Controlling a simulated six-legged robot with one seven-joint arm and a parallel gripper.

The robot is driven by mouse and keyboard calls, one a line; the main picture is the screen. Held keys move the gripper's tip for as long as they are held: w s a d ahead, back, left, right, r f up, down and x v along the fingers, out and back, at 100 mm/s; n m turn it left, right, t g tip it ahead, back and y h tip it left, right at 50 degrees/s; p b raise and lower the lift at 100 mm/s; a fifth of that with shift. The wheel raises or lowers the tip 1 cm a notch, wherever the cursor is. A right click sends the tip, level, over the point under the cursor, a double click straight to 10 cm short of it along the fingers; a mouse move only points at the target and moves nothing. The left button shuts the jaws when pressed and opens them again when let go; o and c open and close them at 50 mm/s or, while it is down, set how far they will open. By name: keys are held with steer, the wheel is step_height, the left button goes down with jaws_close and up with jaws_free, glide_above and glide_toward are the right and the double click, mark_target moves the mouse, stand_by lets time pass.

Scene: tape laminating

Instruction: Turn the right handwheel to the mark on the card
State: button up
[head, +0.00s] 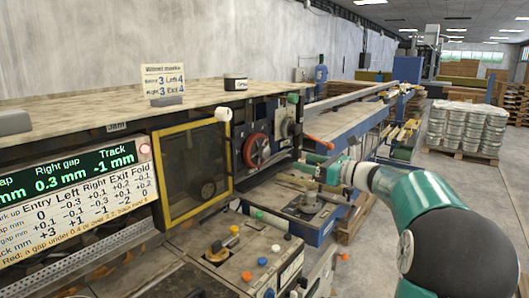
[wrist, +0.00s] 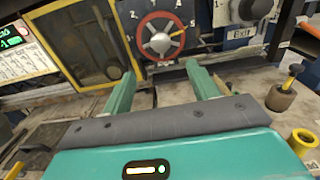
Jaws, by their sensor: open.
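The card (head: 163,80) stands on the machine's top in the head view; it reads Entry 3, Left 4, Right 3, Exit 4. A red-rimmed handwheel (head: 256,151) sits on the machine front; its own name label is not readable. In the wrist view this red wheel (wrist: 160,36) has a numbered dial around it and a yellow spoke pointing right and slightly up. My gripper (wrist: 160,72) is open and empty. Its fingers frame the space below the wheel, apart from it. In the head view my gripper (head: 312,167) is right of the wheel.
A grey handwheel (wrist: 256,10) labelled Exit is right of the red one. A yellow-framed window (head: 192,172) is to its left. A readout panel (head: 75,195) shows Right gap 0.3 mm. Posts and knobs stand on the lower bench (head: 250,243).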

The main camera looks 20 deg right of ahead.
mark_target(268, 152)
steer(key=x, duration=1.3)
steer(key=shift+w+a, duration=0.2)
steer(key=shift+w, duration=0.15)
steer(key=shift+c, duration=0.2)
steer(key=c, duration=0.9)
